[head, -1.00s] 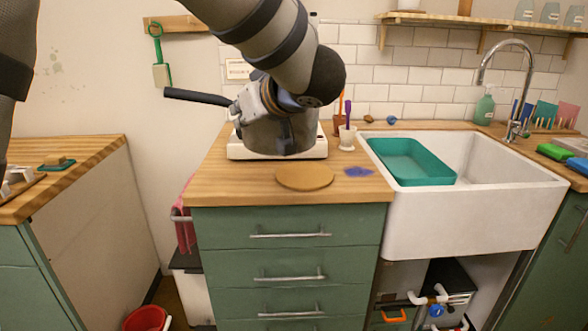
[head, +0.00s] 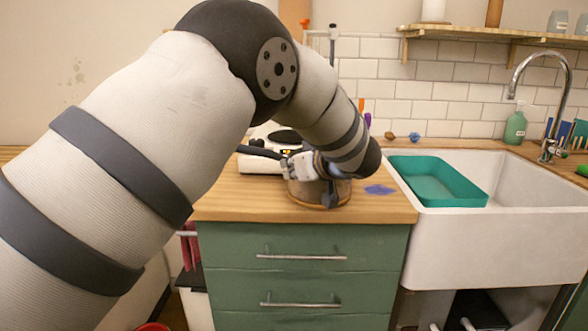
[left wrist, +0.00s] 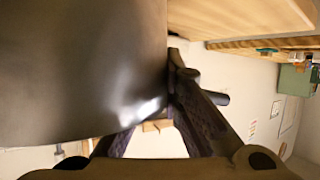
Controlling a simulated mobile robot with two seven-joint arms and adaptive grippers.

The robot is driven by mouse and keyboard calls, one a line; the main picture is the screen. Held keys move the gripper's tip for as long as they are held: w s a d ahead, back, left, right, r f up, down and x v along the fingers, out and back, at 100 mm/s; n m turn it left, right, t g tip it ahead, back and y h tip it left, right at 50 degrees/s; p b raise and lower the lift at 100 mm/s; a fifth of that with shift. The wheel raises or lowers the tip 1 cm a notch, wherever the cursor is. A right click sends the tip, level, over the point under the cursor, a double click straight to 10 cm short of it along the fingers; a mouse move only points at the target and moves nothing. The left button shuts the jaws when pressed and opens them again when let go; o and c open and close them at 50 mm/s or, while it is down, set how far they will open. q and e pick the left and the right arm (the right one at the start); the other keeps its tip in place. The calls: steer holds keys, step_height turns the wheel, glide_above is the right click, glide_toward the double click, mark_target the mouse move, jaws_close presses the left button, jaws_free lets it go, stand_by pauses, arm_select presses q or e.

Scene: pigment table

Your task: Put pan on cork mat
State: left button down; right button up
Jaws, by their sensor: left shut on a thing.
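The dark metal pan (head: 308,190) stands over the spot of the cork mat at the counter's front, mostly behind my arm. In the left wrist view the pan's dark shiny side (left wrist: 85,70) fills the upper left, beside the gripper's fingers. The cork mat is largely hidden under the pan, and I cannot tell whether the pan touches it. My right gripper is out of view.
A blue-violet pigment patch (head: 380,189) lies to the pan's right. The white sink (head: 500,225) with a teal tray (head: 437,183) is further right. Bare wooden counter (head: 235,200) is left of the pan.

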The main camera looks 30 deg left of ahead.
arm_select(q)
steer(key=shift+r, duration=0.35)
steer(key=shift+f, duration=0.1)
steer(key=shift+f, duration=0.1)
steer(key=c, duration=1.8)
jaws_free()
steer(key=shift+f, duration=0.1)
steer(key=shift+o, duration=0.2)
steer(key=p+v, duration=0.1)
steer(key=v, duration=1.1)
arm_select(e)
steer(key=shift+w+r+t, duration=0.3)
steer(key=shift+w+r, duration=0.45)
